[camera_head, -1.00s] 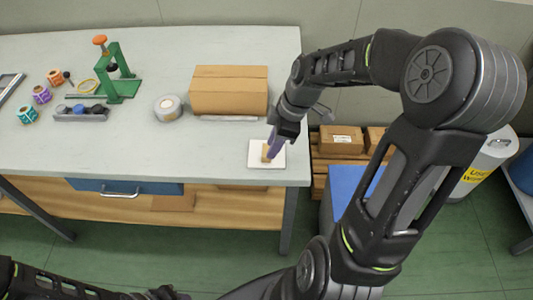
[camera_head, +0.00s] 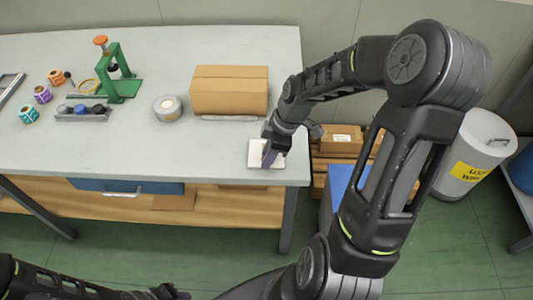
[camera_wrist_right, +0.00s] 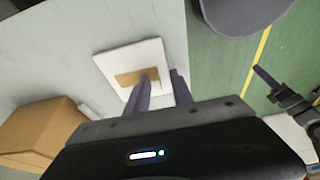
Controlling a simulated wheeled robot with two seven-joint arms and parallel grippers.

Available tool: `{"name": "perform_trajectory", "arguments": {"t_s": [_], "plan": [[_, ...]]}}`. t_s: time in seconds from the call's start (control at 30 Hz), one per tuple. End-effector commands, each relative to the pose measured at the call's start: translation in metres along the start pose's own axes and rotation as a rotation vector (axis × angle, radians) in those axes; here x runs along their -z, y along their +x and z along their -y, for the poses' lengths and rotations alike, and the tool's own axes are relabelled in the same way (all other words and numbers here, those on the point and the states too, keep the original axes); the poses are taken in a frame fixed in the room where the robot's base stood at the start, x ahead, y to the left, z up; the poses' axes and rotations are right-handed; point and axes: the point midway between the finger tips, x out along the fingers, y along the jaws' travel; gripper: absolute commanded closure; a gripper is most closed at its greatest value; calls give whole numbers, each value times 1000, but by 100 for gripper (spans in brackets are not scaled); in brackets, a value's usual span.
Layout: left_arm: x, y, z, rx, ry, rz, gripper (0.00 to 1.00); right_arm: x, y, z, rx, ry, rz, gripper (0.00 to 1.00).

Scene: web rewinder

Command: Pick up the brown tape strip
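The brown tape strip (camera_wrist_right: 134,77) lies on a white square pad (camera_wrist_right: 158,54) in the right wrist view. The pad also shows near the bench's front right corner in the head view (camera_head: 254,162), where my gripper hides the strip. My right gripper (camera_wrist_right: 160,86) has two purple fingers with a gap between them. In the head view the right gripper (camera_head: 269,160) is over the pad. My left gripper (camera_head: 166,292) barely shows at the bottom edge, its fingers unclear.
A cardboard box (camera_head: 229,92) and a grey tape roll (camera_head: 168,107) stand behind and left of the pad. A green press (camera_head: 118,78) and several coloured cubes (camera_head: 42,95) are farther left. The front middle of the bench (camera_head: 130,150) is clear.

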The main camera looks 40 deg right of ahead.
Motion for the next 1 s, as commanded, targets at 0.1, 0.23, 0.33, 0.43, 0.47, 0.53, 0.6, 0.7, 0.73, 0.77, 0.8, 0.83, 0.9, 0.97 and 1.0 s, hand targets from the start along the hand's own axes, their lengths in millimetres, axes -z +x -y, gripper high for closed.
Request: {"name": "perform_trajectory", "arguments": {"t_s": [0.1, 0.23, 0.33, 0.43, 0.47, 0.53, 0.6, 0.7, 0.73, 0.77, 0.8, 0.83, 0.9, 0.97, 1.0], "plan": [[0, 0, 0, 0, 0, 0, 75, 0, 0, 0, 0, 0, 0, 72], [0, 0, 0, 0, 0, 0, 75, 0, 0, 0, 0, 0, 0, 80], [0, 0, 0, 0, 0, 0, 75, 0, 0, 0, 0, 0, 0, 88], [0, 0, 0, 0, 0, 0, 75, 0, 0, 0, 0, 0, 0, 96], [0, 0, 0, 0, 0, 0, 75, 0, 0, 0, 0, 0, 0, 99], [0, 0, 0, 0, 0, 0, 75, 0, 0, 0, 0, 0, 0, 100], [0, 0, 0, 0, 0, 0, 75, 0, 0, 0, 0, 0, 0, 100], [0, 0, 0, 0, 0, 0, 75, 0, 0, 0, 0, 0, 0, 100], [0, 0, 0, 0, 0, 0, 75, 0, 0, 0, 0, 0, 0, 100], [0, 0, 0, 0, 0, 0, 75, 0, 0, 0, 0, 0, 0, 100], [0, 0, 0, 0, 0, 0, 75, 0, 0, 0, 0, 0, 0, 100], [0, 0, 0, 0, 0, 0, 75, 0, 0, 0, 0, 0, 0, 100], [0, 0, 0, 0, 0, 0, 75, 0, 0, 0, 0, 0, 0, 100], [0, 0, 0, 0, 0, 0, 75, 0, 0, 0, 0, 0, 0, 100], [0, 0, 0, 0, 0, 0, 75, 0, 0, 0, 0, 0, 0, 100]]}}
